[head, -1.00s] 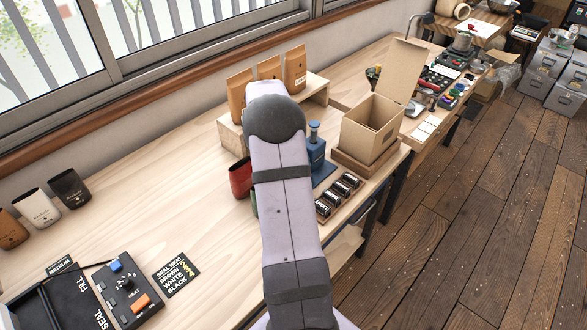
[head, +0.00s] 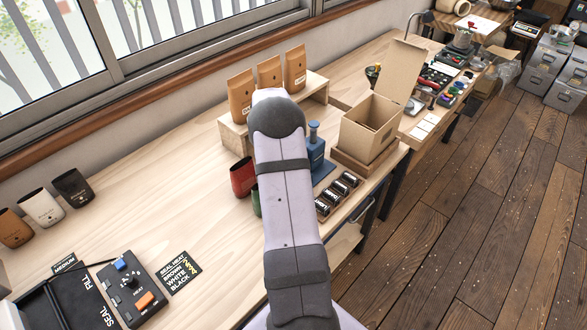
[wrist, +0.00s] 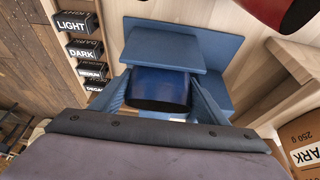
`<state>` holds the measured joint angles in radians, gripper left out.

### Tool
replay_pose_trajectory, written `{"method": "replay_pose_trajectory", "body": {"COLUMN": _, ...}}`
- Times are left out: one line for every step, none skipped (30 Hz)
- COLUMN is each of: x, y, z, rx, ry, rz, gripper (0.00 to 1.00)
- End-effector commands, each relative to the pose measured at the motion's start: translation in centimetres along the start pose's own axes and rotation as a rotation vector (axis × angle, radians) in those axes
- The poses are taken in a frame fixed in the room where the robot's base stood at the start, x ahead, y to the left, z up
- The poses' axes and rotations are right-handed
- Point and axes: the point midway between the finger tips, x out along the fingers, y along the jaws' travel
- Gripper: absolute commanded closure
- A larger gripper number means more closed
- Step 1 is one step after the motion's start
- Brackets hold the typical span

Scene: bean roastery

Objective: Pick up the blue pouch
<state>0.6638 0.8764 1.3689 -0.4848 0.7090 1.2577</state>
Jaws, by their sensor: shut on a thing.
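The blue pouch (wrist: 158,90) shows in the wrist view as a dark, shiny blue body between the two fingers of my gripper (wrist: 160,97). The fingers are shut on it, one on each side. In the head view my own arm covers the gripper and the pouch.
A blue press (head: 316,150) stands just right of my arm, beside several black label blocks (head: 337,193). A red pouch (head: 242,177) and a green pouch (head: 256,200) are close on the left. Brown bags (head: 269,73) stand on a wooden riser behind. An open cardboard box (head: 370,125) is right.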

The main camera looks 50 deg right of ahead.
Motion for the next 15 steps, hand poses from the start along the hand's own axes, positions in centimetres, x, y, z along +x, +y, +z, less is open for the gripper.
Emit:
{"method": "replay_pose_trajectory", "body": {"x": 0.0, "y": 0.0, "z": 0.0, "rx": 0.000, "ry": 0.000, "rz": 0.000, "gripper": 0.68}}
{"method": "replay_pose_trajectory", "body": {"x": 0.0, "y": 0.0, "z": 0.0, "rx": 0.000, "ry": 0.000, "rz": 0.000, "gripper": 0.68}}
{"method": "replay_pose_trajectory", "body": {"x": 0.0, "y": 0.0, "z": 0.0, "rx": 0.000, "ry": 0.000, "rz": 0.000, "gripper": 0.68}}
{"method": "replay_pose_trajectory", "body": {"x": -0.1, "y": 0.0, "z": 0.0, "rx": 0.000, "ry": 0.000, "rz": 0.000, "gripper": 0.68}}
{"method": "replay_pose_trajectory", "body": {"x": -0.1, "y": 0.0, "z": 0.0, "rx": 0.000, "ry": 0.000, "rz": -0.001, "gripper": 0.68}}
{"method": "replay_pose_trajectory", "body": {"x": -0.1, "y": 0.0, "z": -0.1, "rx": 0.000, "ry": 0.001, "rz": -0.001, "gripper": 0.68}}
{"method": "replay_pose_trajectory", "body": {"x": -0.2, "y": 0.0, "z": -0.1, "rx": 0.000, "ry": 0.001, "rz": -0.001, "gripper": 0.68}}
{"method": "replay_pose_trajectory", "body": {"x": -0.3, "y": -0.1, "z": -0.1, "rx": 0.000, "ry": 0.001, "rz": -0.001, "gripper": 0.68}}
{"method": "replay_pose_trajectory", "body": {"x": -0.4, "y": -0.1, "z": -0.2, "rx": 0.000, "ry": 0.002, "rz": -0.002, "gripper": 0.68}}
{"method": "replay_pose_trajectory", "body": {"x": -0.5, "y": -0.1, "z": -0.3, "rx": 0.000, "ry": 0.002, "rz": -0.002, "gripper": 0.68}}
{"method": "replay_pose_trajectory", "body": {"x": -0.7, "y": -0.1, "z": -0.3, "rx": 0.000, "ry": 0.002, "rz": -0.002, "gripper": 0.68}}
{"method": "replay_pose_trajectory", "body": {"x": -0.9, "y": -0.1, "z": -0.5, "rx": 0.000, "ry": 0.002, "rz": -0.001, "gripper": 0.68}}
{"method": "replay_pose_trajectory", "body": {"x": -1.1, "y": -0.1, "z": -0.5, "rx": 0.001, "ry": 0.003, "rz": -0.001, "gripper": 0.68}}
{"method": "replay_pose_trajectory", "body": {"x": -1.3, "y": -0.1, "z": -0.6, "rx": 0.001, "ry": 0.003, "rz": -0.002, "gripper": 0.68}}
{"method": "replay_pose_trajectory", "body": {"x": -1.7, "y": -0.1, "z": -0.8, "rx": 0.002, "ry": 0.003, "rz": -0.003, "gripper": 0.68}}
